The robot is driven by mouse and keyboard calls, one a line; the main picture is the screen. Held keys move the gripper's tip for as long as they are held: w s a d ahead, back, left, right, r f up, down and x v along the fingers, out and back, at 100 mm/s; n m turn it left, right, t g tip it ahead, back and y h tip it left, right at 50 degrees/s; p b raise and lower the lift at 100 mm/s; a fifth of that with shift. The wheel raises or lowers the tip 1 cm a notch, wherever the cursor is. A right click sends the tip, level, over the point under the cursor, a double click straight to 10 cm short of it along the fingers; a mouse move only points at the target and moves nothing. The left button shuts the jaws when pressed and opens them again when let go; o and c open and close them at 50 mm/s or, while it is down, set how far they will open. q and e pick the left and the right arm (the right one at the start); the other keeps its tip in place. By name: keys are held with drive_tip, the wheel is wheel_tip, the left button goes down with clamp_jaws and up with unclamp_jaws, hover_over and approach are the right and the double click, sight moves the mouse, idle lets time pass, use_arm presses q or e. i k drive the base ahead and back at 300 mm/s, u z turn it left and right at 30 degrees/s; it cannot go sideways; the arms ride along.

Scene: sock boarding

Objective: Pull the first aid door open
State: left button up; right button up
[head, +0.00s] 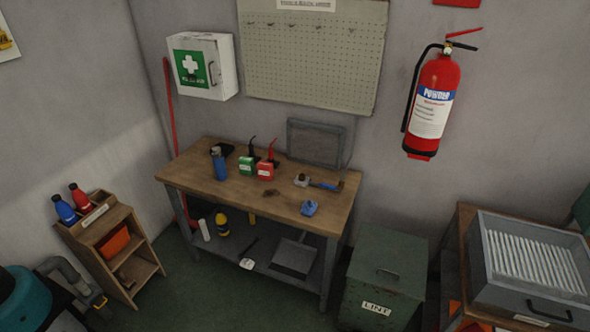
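The white first aid cabinet (221,82) hangs on the back wall at the upper left, above the workbench. Its door (190,70) carries a green panel with a white cross and looks closed. A small handle (211,73) shows at the right side of the door front. Neither of my grippers is in the head view, and nothing touches the cabinet.
A wooden workbench (190,171) with bottles, small cans and tools stands below the cabinet. A red pole (171,110) leans beside it. A pegboard (310,60) and fire extinguisher (434,100) hang to the right. A green lint bin (385,270) stands right of the bench. Some floor (200,285) is clear.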

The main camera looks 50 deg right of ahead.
sight(195, 61)
drive_tip(key=z, duration=2.05)
drive_tip(key=k, duration=0.65)
drive_tip(key=u, duration=0.55)
drive_tip(key=i, duration=0.5)
